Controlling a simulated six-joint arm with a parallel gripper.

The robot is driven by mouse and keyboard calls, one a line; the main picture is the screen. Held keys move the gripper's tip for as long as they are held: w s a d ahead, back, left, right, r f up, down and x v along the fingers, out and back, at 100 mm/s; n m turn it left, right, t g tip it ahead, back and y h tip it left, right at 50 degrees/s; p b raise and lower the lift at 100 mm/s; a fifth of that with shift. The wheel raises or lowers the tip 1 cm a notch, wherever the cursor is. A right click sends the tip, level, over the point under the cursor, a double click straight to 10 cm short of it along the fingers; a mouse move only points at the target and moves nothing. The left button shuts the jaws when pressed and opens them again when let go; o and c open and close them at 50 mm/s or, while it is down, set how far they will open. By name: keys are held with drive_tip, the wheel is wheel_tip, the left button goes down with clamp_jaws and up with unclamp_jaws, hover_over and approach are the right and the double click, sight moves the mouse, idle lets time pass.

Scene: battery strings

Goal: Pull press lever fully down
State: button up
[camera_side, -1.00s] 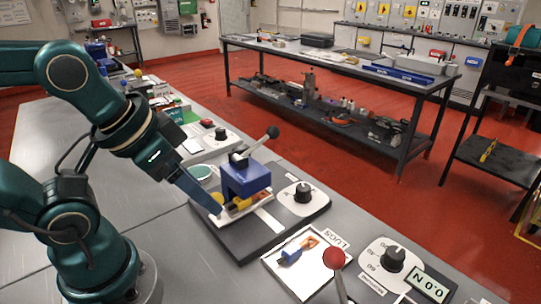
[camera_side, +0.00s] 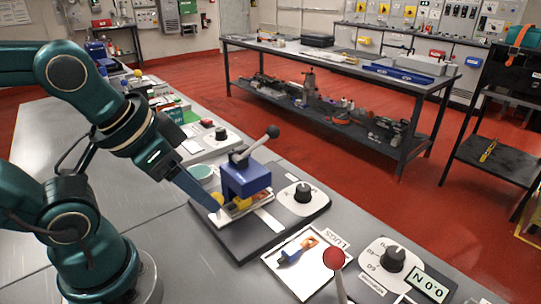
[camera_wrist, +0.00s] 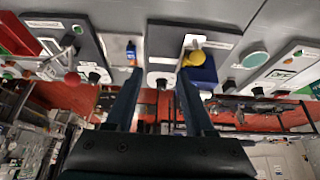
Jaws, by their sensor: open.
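A blue press (camera_side: 246,180) stands on a dark base plate. Its grey lever (camera_side: 257,144) slopes up to the right and ends in a dark ball. The lever is not clear there.
A dial (camera_side: 303,193) is right of the press. A white LUGS card (camera_side: 280,268) holds a blue-and-orange lug (camera_side: 297,251). A red ball lever (camera_side: 334,258) stands in front, near another dial (camera_side: 393,258) and a display (camera_side: 428,287). The grey bench at left front is bare.

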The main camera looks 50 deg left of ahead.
drive_tip(key=c, duration=0.5)
drive_tip(key=shift+m, duration=0.5)
clamp_jaws()
drive_tip(key=w+a+r+m+y, duration=0.1)
drive_tip(key=w+a+r+m, duration=0.3)
drive_tip(key=w+r+m, duration=0.2)
drive_tip(key=w+a+r+m+y, duration=0.1)
drive_tip(key=w+a+r+m, duration=0.3)
drive_tip(key=w+r+m, duration=0.2)
drive_tip(key=shift+w+m+t, duration=0.3)
drive_tip(key=shift+w+m, duration=0.75)
drive_tip(key=shift+m, duration=1.15)
